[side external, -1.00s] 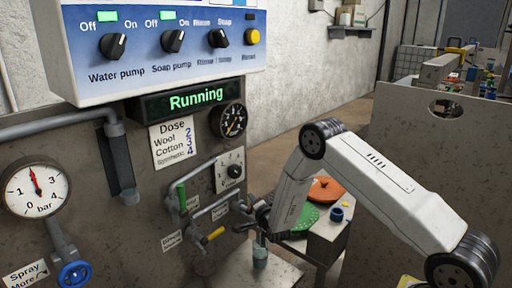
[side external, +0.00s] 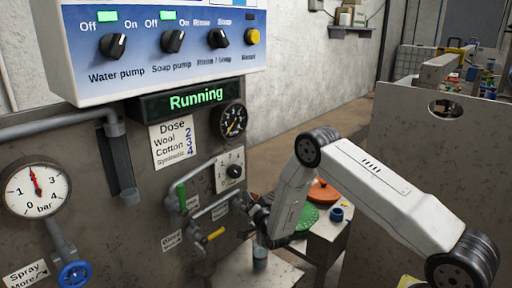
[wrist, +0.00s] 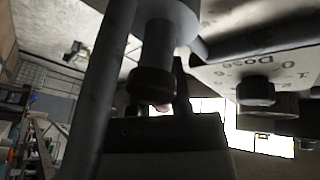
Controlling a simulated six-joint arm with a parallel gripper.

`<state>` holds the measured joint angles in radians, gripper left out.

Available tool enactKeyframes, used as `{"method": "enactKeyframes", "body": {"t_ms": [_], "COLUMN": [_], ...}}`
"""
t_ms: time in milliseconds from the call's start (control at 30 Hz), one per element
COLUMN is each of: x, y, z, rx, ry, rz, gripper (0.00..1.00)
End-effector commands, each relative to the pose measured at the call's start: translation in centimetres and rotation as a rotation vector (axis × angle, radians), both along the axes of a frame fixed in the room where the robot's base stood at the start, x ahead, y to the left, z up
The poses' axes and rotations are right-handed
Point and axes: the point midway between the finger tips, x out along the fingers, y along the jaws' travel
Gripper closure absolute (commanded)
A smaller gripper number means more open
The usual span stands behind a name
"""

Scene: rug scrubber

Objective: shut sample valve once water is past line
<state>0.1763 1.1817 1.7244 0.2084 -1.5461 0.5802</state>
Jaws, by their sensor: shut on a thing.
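My gripper (side external: 262,219) is at the end of the pipework on the grey panel, just above a small clear jar (side external: 260,258). It is shut on a small dark part there, which I take to be the sample valve's handle; my wrist hides most of it. The jar stands upright on a ledge below and holds grey-blue water; its line and exact level are too small to read. In the wrist view my gripper (wrist: 160,98) is close around the dark lower end of a grey pipe fitting (wrist: 160,50).
A green lever (side external: 182,197) and a yellow lever (side external: 215,234) sit on pipes left of my gripper. The dose dial (side external: 234,171) is just above. A green disc (side external: 305,217) and a blue cup (side external: 336,214) lie behind my arm. The display (side external: 195,99) reads Running.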

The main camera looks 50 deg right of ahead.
Motion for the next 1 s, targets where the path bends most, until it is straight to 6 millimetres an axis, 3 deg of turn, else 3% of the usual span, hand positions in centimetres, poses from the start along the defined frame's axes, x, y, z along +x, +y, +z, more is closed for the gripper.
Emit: {"method": "enactKeyframes", "body": {"t_ms": [300, 333, 400, 433, 1000], "x": [0.0, 0.0, 0.0, 0.0, -1.0], "y": [0.1, 0.1, 0.1, 0.1, 0.5], "z": [0.0, 0.0, 0.0, 0.0, -0.3], "rx": [-0.001, -0.001, -0.001, 0.0, 0.001], "ry": [0.0, 0.001, 0.001, 0.0, 0.002], "rz": [0.002, 0.003, 0.003, 0.001, 0.002], "gripper": [1.0, 0.69, 0.47, 0.4, 0.4]}}
